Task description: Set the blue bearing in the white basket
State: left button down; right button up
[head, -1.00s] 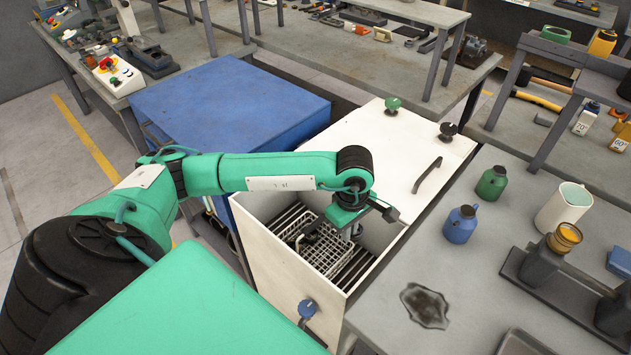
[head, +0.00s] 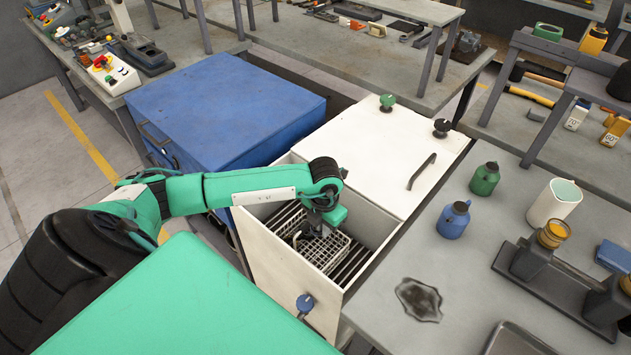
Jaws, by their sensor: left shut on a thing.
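The white basket (head: 337,251) is a wire basket inside an open white cabinet bay, resting on dark slats. My left gripper (head: 312,226) points down over the basket's back left part. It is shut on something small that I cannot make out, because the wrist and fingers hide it. A small dark shape shows at the basket's left end, and I cannot tell what it is. I cannot pick out the blue bearing anywhere. My right gripper is out of view.
The white cabinet's walls (head: 384,222) surround the basket closely. Its closed lid (head: 385,150) has a dark handle. A blue cabinet (head: 225,110) stands behind left. The grey bench at right holds a blue bottle (head: 453,221), a green bottle (head: 485,180) and a white jug (head: 553,202).

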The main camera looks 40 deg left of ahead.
pick_arm(q)
jog(key=p, duration=0.3)
send_over(322, 267)
notch_tip(322, 267, down, 14)
jog(key=shift+s+f, duration=0.1)
jog(key=shift+f, duration=2.45)
jog(key=shift+f, duration=0.2)
jog(key=c, duration=1.8)
grip_release()
